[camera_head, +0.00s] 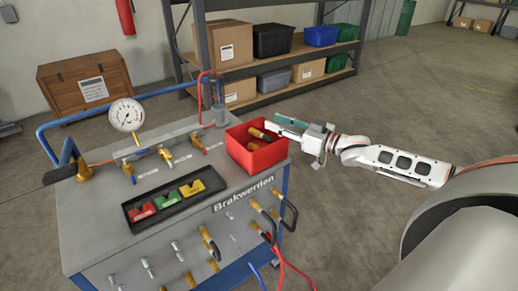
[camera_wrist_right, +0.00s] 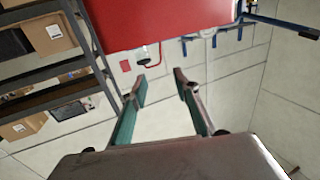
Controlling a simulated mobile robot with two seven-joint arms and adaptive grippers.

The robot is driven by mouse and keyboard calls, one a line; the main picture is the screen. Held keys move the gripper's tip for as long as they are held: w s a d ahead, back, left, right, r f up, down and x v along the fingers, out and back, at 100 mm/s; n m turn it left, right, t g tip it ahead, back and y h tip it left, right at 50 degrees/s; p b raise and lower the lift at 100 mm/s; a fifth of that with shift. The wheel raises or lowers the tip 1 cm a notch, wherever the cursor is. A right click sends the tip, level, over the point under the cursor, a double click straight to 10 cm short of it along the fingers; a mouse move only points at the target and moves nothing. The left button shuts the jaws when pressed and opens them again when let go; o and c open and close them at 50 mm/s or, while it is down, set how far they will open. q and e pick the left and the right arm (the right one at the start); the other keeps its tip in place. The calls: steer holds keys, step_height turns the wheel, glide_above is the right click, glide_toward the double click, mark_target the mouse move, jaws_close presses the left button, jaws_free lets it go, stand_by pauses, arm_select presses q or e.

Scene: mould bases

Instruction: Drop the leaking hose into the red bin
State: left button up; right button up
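The red bin (camera_head: 268,158) stands at the right rear corner of the grey cart top. A hose piece with brass-coloured ends and a dark part (camera_head: 257,133) lies in it, partly hidden by the bin wall and my gripper. My right gripper (camera_head: 281,123) is at the bin's right rear edge. In the right wrist view its fingers (camera_wrist_right: 161,84) are apart with nothing between them, and the red bin (camera_wrist_right: 160,22) fills the top. Black hoses with brass ends (camera_head: 291,212) hang on the cart front; I cannot tell which hose leaks. My left gripper is not in view.
The cart (camera_head: 100,220) carries a pressure gauge (camera_head: 126,115), a row of valves (camera_head: 166,154) and a black tray (camera_head: 150,215) with red, green and yellow blocks. Red hoses (camera_head: 278,258) hang at its right front. Shelves (camera_head: 300,50) stand behind. The floor to the right is clear.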

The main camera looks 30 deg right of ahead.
steer(key=shift+s+f, duration=0.1)
steer(key=v, duration=1.1)
steer(key=shift+s+d, duration=0.2)
steer(key=shift+s, duration=0.15)
stand_by(0.4)
stand_by(0.4)
